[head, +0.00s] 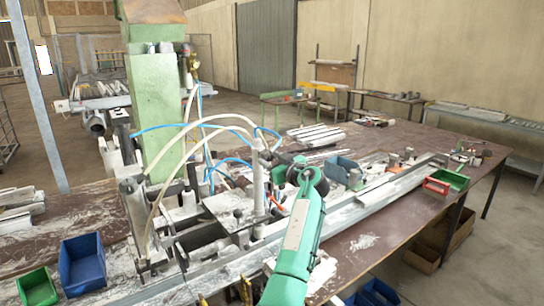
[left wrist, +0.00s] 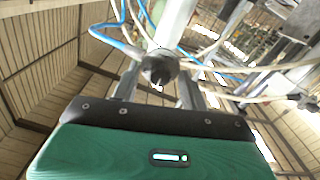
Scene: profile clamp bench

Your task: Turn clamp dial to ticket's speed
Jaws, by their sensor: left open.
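The clamp machine (head: 158,110) has a green upright column, pale hoses and blue air lines. A dark round knob (left wrist: 158,65), which may be the clamp dial, sits at the end of a pale cylinder in the left wrist view. The cylinder (head: 258,180) also shows upright in the head view. My left gripper (left wrist: 160,86) is open, its two fingers on either side of the knob as seen from the wrist; I cannot tell if they touch it. I cannot make out any dial marks or a ticket. My right gripper is out of view.
A long metal profile rail (head: 375,192) runs along the brown bench (head: 400,140). A green and red tray (head: 446,181) lies at the right. Hoses hang close around the cylinder.

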